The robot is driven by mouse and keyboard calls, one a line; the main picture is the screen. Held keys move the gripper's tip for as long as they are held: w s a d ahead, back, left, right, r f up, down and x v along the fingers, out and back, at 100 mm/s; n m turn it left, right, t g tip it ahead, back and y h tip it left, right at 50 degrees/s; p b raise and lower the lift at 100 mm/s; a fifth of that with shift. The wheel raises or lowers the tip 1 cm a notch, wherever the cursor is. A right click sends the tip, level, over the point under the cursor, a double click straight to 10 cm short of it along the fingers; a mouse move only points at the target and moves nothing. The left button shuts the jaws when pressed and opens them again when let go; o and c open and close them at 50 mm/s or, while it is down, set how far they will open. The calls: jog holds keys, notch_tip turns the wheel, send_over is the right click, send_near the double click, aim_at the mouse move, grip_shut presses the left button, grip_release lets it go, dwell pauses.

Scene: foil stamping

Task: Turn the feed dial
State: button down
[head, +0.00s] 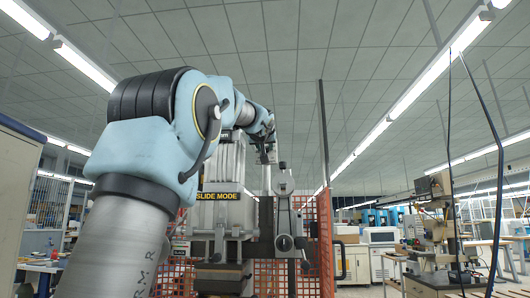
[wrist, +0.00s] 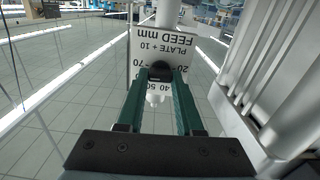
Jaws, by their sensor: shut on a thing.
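The feed dial (wrist: 159,74) is a dark round knob on a white scale plate (wrist: 160,48). The plate shows upside down in the wrist view, marked "FEED mm", "PLATE + 10" and numbers around the knob. My gripper (wrist: 160,80) has a green finger on each side of the knob and is shut on it. The fingers and knob hide part of the scale, so I cannot read the setting. In the head view my gripper (head: 268,154) is small and far off, at the upper part of the stamping machine; the dial is not clear there.
The stamping machine (head: 222,158) bears a "SLIDE MODE" label (head: 218,196) and has orange mesh guards (head: 326,245) beside it. A grey ribbed housing (wrist: 255,60) stands close on the right in the wrist view. Another machine (head: 437,235) stands at the right.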

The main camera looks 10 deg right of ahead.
jog(key=n+b, duration=0.3)
jog(key=n, duration=0.2)
jog(key=shift+n, duration=0.3)
dwell(0.4)
jog(key=c, duration=0.6)
grip_release()
jog(key=shift+a, duration=0.1)
jog(key=shift+o, duration=0.2)
jog(key=b+v, duration=0.5)
jog(key=v, duration=0.5)
jog(key=shift+s, duration=0.35)
